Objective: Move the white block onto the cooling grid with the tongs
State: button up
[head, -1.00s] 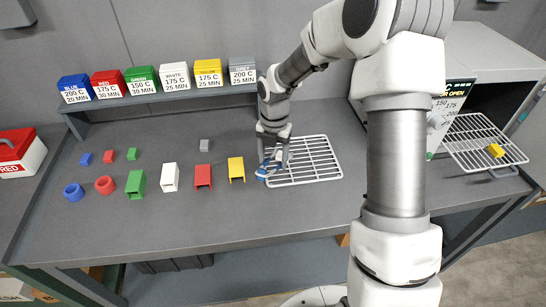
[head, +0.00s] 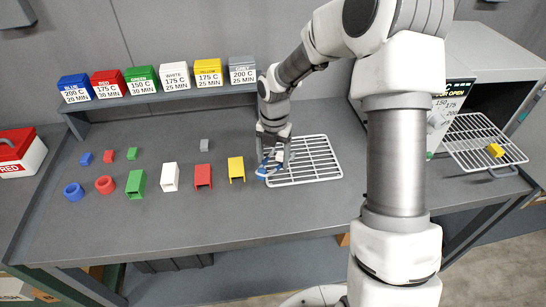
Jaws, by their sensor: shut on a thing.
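The white block (head: 170,177), a piece with an open end, stands on the bench between a green and a red piece. The cooling grid (head: 318,158), a white wire rack, lies flat on the bench right of the yellow piece. My gripper (head: 273,163) is low at the grid's left edge, pointing down. It is shut on a blue thing (head: 268,170) that looks like the tongs. The tongs' tips are too small to make out, and I cannot tell whether they hold anything or touch the grid.
Red (head: 203,176), yellow (head: 236,169) and green (head: 136,184) pieces, small blocks and two rings stand on the bench. Labelled colour bins (head: 141,80) line the back shelf. The open oven (head: 490,60) is at right, its rack (head: 470,138) bearing a yellow block (head: 495,150). The bench front is clear.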

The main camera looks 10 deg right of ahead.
notch_tip(320, 180, up, 8)
jog(key=p, duration=0.6)
jog(key=shift+p, duration=0.3)
jog(key=shift+c, duration=0.8)
